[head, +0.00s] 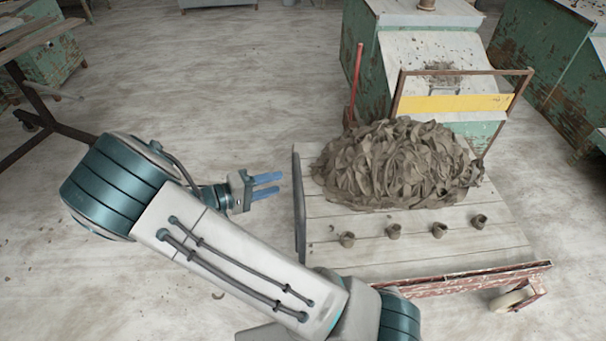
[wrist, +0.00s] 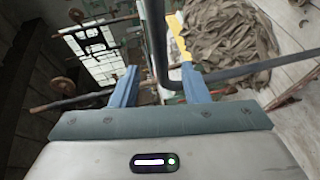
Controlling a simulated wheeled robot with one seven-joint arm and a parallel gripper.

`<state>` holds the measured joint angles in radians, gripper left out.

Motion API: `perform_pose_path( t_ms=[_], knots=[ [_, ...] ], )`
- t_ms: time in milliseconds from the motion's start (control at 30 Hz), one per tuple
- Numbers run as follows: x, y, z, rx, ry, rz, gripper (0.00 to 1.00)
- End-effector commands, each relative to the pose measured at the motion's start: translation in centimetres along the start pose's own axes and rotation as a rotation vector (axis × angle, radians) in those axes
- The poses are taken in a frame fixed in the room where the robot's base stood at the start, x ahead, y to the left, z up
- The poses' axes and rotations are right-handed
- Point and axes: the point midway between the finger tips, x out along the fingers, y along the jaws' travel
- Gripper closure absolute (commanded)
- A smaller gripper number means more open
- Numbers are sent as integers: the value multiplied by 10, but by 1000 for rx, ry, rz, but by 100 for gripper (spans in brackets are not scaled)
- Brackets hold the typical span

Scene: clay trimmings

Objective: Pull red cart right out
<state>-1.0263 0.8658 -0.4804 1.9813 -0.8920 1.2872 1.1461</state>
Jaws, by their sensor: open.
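The cart (head: 400,255) has a plank deck and a chipped red front edge (head: 440,288). A heap of grey-brown clay trimmings (head: 400,165) lies on the deck and also shows in the wrist view (wrist: 230,40).
Several small clay cups (head: 438,230) stand in a row on the deck. A dark metal stand (head: 45,110) is at far left. The floor left of the cart is open.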

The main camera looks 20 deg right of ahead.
Motion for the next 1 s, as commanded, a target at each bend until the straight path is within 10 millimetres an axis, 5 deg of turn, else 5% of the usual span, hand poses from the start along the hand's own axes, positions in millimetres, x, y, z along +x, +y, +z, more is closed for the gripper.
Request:
perform_pose_path(
  t_ms=[400, 867, 1000],
  knots=[
    [81, 1, 1, -2, -3, 0, 59],
    [97, 0, 1, -1, -1, -1, 59],
    [96, 0, 1, -1, -2, -2, 89]
  ],
)
